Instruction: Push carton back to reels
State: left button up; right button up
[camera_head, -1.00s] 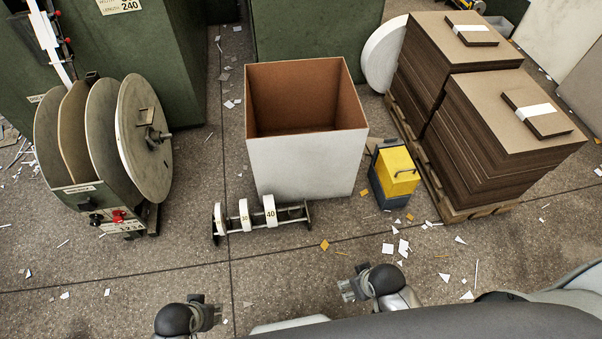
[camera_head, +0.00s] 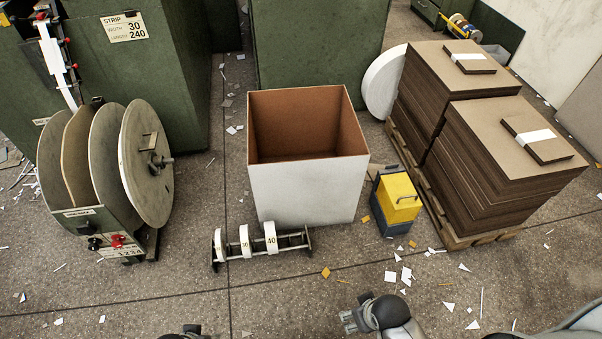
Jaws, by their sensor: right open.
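The carton (camera_head: 306,193) is a large open-topped box, white outside and brown inside. It stands upright on the floor in the middle of the view and looks empty. The reels (camera_head: 146,165) are large grey discs on a green stand at the left, apart from the carton. My right gripper (camera_head: 347,322) is open and empty at the bottom, on the near side of the carton and well apart from it. Only a small dark part of my left arm's end (camera_head: 183,332) shows at the bottom edge; its fingers cannot be made out.
A low rack with numbered white rolls (camera_head: 262,242) stands just in front of the carton. A yellow box (camera_head: 399,197) is to its right, beside a pallet (camera_head: 462,240) of stacked board. Green machines (camera_head: 318,40) stand behind. Paper scraps litter the floor.

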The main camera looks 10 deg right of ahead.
aim_at(309, 156)
jog(key=i+l+z, duration=0.1)
jog(key=l, duration=0.3)
jog(key=i+l+z, duration=0.1)
jog(key=i+l, duration=0.2)
jog(key=i+l+z, duration=0.1)
jog(key=i+l, duration=0.15)
jog(key=l, duration=0.15)
